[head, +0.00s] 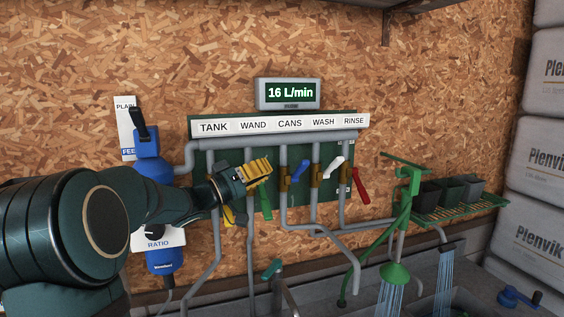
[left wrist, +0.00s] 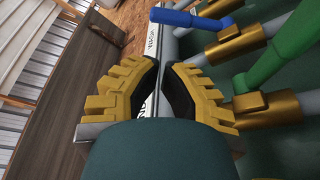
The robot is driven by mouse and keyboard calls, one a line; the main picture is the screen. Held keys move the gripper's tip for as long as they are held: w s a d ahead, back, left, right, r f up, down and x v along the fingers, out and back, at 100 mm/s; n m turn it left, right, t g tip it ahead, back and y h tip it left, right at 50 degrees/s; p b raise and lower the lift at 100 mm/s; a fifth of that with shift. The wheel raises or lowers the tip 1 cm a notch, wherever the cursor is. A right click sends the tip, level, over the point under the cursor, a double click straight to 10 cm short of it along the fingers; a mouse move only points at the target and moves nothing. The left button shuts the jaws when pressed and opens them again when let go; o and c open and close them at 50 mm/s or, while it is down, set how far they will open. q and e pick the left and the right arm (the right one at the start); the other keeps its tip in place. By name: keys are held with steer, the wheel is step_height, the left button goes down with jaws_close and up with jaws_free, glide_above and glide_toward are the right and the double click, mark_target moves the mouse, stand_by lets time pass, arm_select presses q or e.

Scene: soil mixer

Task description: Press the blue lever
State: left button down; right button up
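The blue lever (head: 301,169) sits on a brass valve under the CANS label, its handle angled up and to the right. It also shows at the top of the left wrist view (left wrist: 190,18). My left gripper (head: 262,170) is left of the blue lever in the head view, in front of the pipes and apart from the lever. Its yellow fingers (left wrist: 162,66) have their tips close together, with nothing held between them. The green lever (head: 265,204) hangs down just below the gripper. My right gripper is not in view.
The white lever (head: 334,163) and red lever (head: 361,185) are to the right, and the yellow lever (head: 229,215) is to the left. A display (head: 289,94) reads 16 L/min. Water runs from a green shower head (head: 397,273). A blue dosing unit (head: 155,185) stands left.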

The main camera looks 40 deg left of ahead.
mark_target(300, 164)
arm_select(q)
steer(key=x, duration=0.9)
steer(key=shift+p, duration=0.35)
steer(key=shift+w+d, duration=0.1)
steer(key=shift+d, duration=0.05)
steer(key=shift+d+f+m+b, duration=0.15)
steer(key=shift+m+b, duration=0.25)
steer(key=shift+m, duration=0.1)
steer(key=shift+s+d+f+m+h+b, duration=0.2)
steer(key=shift+d+f+m+h+b, duration=0.15)
steer(key=shift+m+b, duration=0.35)
steer(key=shift+s+d+f+m+h+b, duration=0.25)
steer(key=shift+f+m+h+b, duration=0.2)
steer(key=shift+m+b, duration=0.2)
steer(key=shift+s+d+f+m+h+b, duration=0.1)
steer(key=shift+d+f+m+h+b, duration=0.15)
steer(key=shift+m, duration=0.4)
steer(key=shift+s+d+f+m+h+b, duration=0.15)
steer(key=shift+f+m+h+b, duration=0.15)
steer(key=shift+m, duration=0.3)
steer(key=shift+d+f, duration=0.2)
steer(key=shift+f, duration=0.05)
